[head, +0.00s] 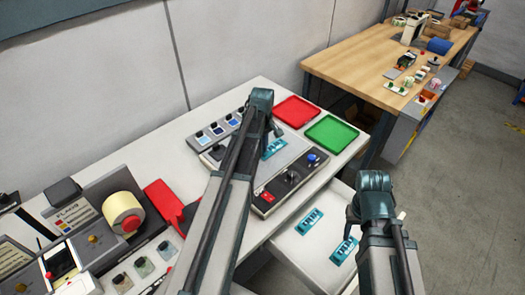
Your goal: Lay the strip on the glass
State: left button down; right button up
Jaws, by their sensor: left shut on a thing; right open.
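A teal strip (274,148) with pale markings is at the grey glass panel (255,166) of the inspection unit. My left gripper (276,131) is at the strip's upper end and is shut on it; my own arm hides much of the fingers. I cannot tell whether the strip touches the glass or is just above it. Two more teal strips, one farther back (310,221) and one nearer (343,250), lie on the white surface at the lower right. My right gripper (353,213) is open beside them, mostly hidden by its wrist.
A red tray (296,111) and a green tray (332,134) lie behind the panel. A control strip with knobs (290,180) runs along its front. The label rewinder with a cream roll (122,210) stands at left. A wooden bench (345,72) is at the back right.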

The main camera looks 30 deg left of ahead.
pick_arm(q)
jog(key=shift+f, duration=0.15)
jog(key=c, duration=0.9)
grip_release()
notch_tip(320, 180, up, 12)
jog(key=p, duration=1.2)
